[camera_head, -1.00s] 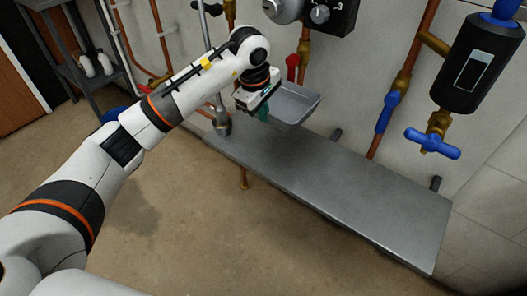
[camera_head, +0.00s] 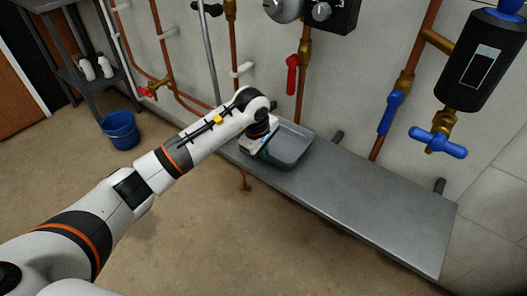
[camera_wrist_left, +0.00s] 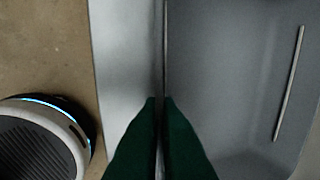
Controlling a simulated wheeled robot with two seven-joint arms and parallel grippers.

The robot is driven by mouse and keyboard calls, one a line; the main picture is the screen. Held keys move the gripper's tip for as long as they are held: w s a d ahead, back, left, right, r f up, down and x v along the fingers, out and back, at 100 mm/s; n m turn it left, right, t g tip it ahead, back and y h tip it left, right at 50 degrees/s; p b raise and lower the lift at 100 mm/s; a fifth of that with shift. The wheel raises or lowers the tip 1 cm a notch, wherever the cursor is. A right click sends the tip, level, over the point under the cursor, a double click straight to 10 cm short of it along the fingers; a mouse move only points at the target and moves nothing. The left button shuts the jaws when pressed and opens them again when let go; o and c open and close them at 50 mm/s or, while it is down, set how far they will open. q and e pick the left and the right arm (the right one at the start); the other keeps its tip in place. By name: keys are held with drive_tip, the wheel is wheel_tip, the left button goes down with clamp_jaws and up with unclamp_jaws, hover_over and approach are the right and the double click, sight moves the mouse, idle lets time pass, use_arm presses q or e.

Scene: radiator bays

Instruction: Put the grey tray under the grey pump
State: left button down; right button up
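The grey tray (camera_head: 295,146) is a shallow open pan at the left part of the metal shelf (camera_head: 370,200). It looks level; I cannot tell if it rests on the shelf or hangs just above it. My left gripper (camera_head: 264,150) is at its near left edge. In the left wrist view, my green fingertips (camera_wrist_left: 161,135) pinch the thin tray wall, with the tray's inside (camera_wrist_left: 235,70) to the right. The grey pump (camera_head: 283,8) is on the wall at the top, cut by the frame, roughly above the tray. My right gripper is out of view.
A red-handled valve (camera_head: 292,75) hangs on a copper pipe behind the tray. A black pump (camera_head: 478,60) and blue tap (camera_head: 437,142) are at the right. A blue bucket (camera_head: 120,130) stands on the floor at left. The right part of the shelf is clear.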

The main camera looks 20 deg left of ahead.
use_arm(q)
drive_tip(key=c, duration=1.6)
unclamp_jaws()
drive_tip(key=shift+c, duration=0.2)
drive_tip(key=shift+r, duration=0.1)
